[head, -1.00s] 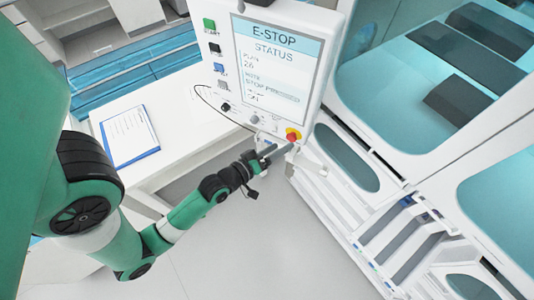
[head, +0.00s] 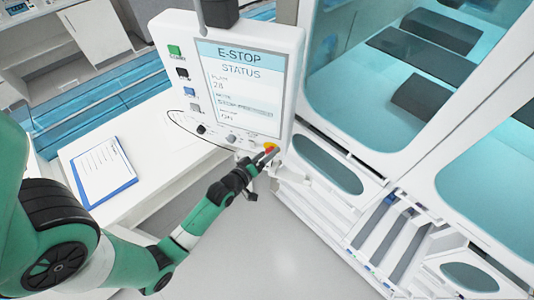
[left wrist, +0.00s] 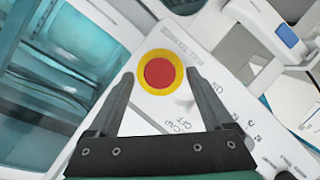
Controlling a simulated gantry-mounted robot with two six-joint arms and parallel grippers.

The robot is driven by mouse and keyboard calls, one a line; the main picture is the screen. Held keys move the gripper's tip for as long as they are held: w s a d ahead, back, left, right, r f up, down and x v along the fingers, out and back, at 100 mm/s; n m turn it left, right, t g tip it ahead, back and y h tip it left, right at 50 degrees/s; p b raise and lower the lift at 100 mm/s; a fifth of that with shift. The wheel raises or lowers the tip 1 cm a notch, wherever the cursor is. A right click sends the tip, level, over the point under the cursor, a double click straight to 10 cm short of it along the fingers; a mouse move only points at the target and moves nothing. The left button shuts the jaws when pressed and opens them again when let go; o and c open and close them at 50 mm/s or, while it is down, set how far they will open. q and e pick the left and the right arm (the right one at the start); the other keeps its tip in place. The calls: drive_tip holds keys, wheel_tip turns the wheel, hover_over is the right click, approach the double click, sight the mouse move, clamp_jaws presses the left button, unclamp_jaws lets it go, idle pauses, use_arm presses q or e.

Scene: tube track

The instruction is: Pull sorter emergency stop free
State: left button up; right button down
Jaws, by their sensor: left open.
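The emergency stop is a red round button in a yellow ring. In the head view the button (head: 270,147) sits at the lower right corner of the white control panel (head: 287,60), partly covered by my gripper. In the left wrist view the red button (left wrist: 160,73) lies ahead, roughly between the fingertips. My left gripper (head: 264,157) is open in front of it; in the left wrist view its fingers (left wrist: 160,76) stand apart on either side of the yellow ring. Whether they touch it I cannot tell. My right gripper is not in view.
The panel screen (head: 243,85) reads E-STOP STATUS, with coloured buttons at its left. A white machine with teal windows (head: 330,163) stands close on the right. A clipboard (head: 102,170) lies on a white table at left. The floor below the gripper is clear.

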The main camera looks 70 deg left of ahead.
use_arm(q)
drive_tip(key=shift+w+a, duration=0.2)
drive_tip(key=shift+w, duration=0.1)
clamp_jaws()
drive_tip(key=c, duration=0.8)
unclamp_jaws()
clamp_jaws()
